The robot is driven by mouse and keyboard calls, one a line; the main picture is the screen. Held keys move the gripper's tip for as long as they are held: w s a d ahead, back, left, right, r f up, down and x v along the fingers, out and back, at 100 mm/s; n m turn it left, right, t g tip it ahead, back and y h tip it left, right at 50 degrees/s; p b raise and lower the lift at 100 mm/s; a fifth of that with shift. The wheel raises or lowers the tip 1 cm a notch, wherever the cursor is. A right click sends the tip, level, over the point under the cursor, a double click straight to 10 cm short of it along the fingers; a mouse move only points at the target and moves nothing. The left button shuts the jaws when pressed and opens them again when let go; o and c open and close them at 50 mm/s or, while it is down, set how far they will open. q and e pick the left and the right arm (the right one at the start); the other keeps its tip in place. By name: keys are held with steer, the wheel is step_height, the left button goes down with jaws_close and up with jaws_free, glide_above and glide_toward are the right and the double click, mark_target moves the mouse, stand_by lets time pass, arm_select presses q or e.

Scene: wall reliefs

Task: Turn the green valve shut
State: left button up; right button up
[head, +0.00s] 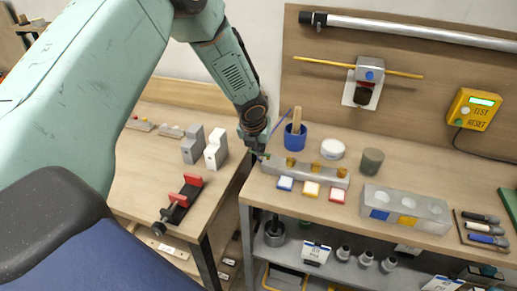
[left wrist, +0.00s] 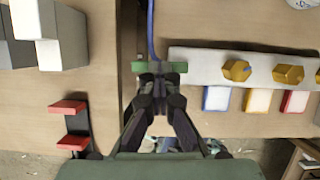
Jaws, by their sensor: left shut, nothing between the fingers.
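The green valve handle (left wrist: 143,67) shows in the left wrist view as a short green bar lying crosswise, just left of the grey manifold block (left wrist: 205,58). My left gripper (left wrist: 157,78) is shut and empty, with its fingertips at the middle of the bar; I cannot tell whether they touch it. In the head view the gripper (head: 254,148) is at the left end of the manifold (head: 310,173), and only a little green shows at its tip. My right gripper is not in view.
Several yellow knobs (left wrist: 236,70) stand on the manifold, with blue, yellow and red tags in front. A blue cup (head: 295,138) stands behind it. A gap separates this bench from the left table with grey blocks (head: 192,145) and a red vise (head: 182,199).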

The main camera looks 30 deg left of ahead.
arm_select(q)
steer(key=o, duration=1.8)
steer(key=v, duration=1.2)
